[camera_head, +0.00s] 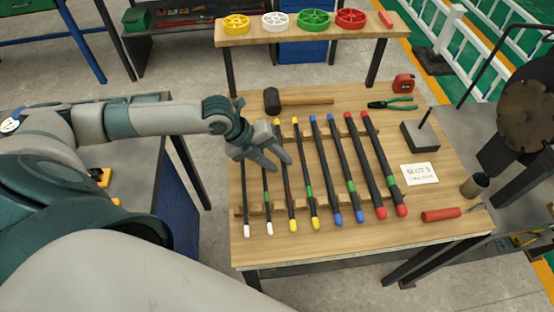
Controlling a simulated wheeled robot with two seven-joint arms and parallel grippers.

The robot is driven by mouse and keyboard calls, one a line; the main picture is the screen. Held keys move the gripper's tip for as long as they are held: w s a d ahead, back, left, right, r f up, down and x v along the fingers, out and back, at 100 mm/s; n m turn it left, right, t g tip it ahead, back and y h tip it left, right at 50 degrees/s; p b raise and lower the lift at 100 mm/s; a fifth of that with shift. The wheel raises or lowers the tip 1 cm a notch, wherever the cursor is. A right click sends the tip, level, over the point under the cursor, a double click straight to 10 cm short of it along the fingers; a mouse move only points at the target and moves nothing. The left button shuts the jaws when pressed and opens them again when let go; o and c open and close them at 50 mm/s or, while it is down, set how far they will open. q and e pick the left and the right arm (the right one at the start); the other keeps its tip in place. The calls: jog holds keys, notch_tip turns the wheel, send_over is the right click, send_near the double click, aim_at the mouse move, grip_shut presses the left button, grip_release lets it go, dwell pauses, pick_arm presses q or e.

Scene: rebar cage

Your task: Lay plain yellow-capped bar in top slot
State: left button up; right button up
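The plain yellow-capped bar (289,197) is dark with yellow ends and no green band. It lies lengthwise on the wooden rack on the table, between a green-banded white-capped bar (268,205) and a green-banded yellow-capped bar (308,191). My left gripper (279,163) is over the upper part of the white- and yellow-capped bars and hides part of them. Its fingers look spread, with nothing visibly held. I cannot tell whether it touches a bar. My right gripper is not in view. I cannot make out which place is the top slot.
Blue-capped (332,177) and red-capped bars (375,175) lie to the right. A mallet (272,101), pliers (392,104), tape measure (404,84), dark block with a rod (420,137), note card (420,174) and red-handled tool (441,215) surround the rack. A shelf (300,34) with coloured wheels stands behind.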

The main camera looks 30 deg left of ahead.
pick_arm(q)
jog(key=shift+f, duration=0.1)
jog(key=shift+f+b, duration=0.15)
jog(key=shift+b, duration=0.35)
jog(key=b+v, duration=0.2)
jog(key=v, duration=0.2)
jog(key=shift+s+r, duration=0.25)
jog(key=shift+r, duration=0.05)
jog(key=b+v, duration=0.2)
jog(key=v, duration=1.1)
jog(key=shift+d+b, duration=0.2)
jog(key=shift+b, duration=0.2)
jog(key=shift+o, duration=0.4)
